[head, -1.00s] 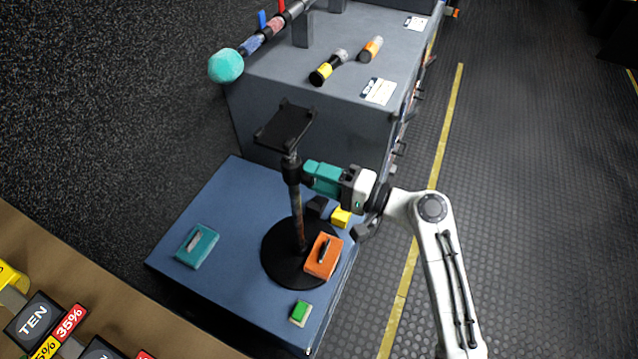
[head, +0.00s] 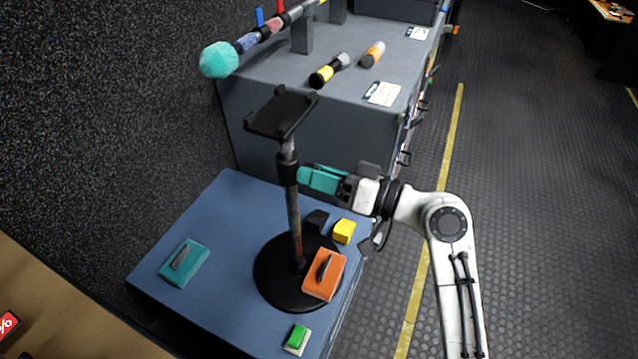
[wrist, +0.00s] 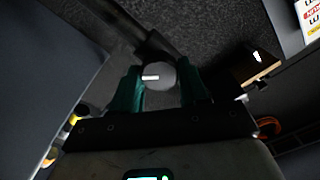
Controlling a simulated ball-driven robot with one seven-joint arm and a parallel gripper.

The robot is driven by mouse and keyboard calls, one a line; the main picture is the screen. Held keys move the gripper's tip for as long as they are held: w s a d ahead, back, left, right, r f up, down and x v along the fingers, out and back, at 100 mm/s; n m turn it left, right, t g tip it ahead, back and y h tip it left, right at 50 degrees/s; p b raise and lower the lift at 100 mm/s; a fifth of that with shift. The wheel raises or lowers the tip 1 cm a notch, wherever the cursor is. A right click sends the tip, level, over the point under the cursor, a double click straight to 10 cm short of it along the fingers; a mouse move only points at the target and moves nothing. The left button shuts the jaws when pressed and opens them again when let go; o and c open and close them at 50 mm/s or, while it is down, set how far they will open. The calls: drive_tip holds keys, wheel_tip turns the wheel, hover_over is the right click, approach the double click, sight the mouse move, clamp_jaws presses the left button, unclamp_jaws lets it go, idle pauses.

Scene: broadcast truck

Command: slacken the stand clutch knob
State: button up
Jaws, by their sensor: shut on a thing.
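The stand has a round black base (head: 268,284), an upright pole (head: 294,220) and a black cradle (head: 281,113) on top. A dark clutch collar (head: 287,168) sits on the pole below the cradle. My gripper (head: 304,174) reaches in from the right at collar height, its teal fingers against the collar's right side. In the wrist view the round grey clutch knob (wrist: 160,76), with a white mark on its face, sits between the two teal fingers, which are shut on it. In the head view the fingers hide the knob.
On the blue bench top (head: 220,215) are a teal block with a handle (head: 184,262), an orange one (head: 324,275) on the base's edge, a yellow block (head: 344,231) and a green button (head: 297,337). Behind, a grey cabinet (head: 330,110) carries two cylinders. Open floor lies right.

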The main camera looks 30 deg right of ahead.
drive_tip(key=shift+f+n+b, duration=0.2)
drive_tip(key=shift+n+b, duration=0.25)
drive_tip(key=shift+n, duration=0.25)
drive_tip(key=shift+r, duration=0.1)
drive_tip(key=o, duration=1.1)
drive_tip(key=shift+c, duration=0.2)
drive_tip(key=v, duration=1)
drive_tip(key=shift+s+d, duration=0.2)
drive_tip(key=shift+s, duration=0.15)
